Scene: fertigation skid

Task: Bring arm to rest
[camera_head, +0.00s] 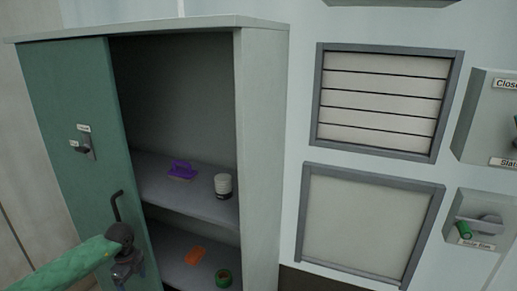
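My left arm, in a green sleeve, comes in from the lower left. Its dark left gripper (128,268) is in front of the lower part of the green cabinet door (65,110). A thin dark bent bar (117,205) rises just above the gripper; I cannot tell whether the gripper touches it. The fingers are too small and dark to tell if they are open or shut. My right gripper is not in view.
The grey cabinet (262,130) is open beside the door. Its upper shelf holds a purple-handled tool (181,169) and a white jar (222,184); below are an orange item (194,256) and a green ring-shaped item (223,278). A slatted panel (382,95) and control boxes stand right.

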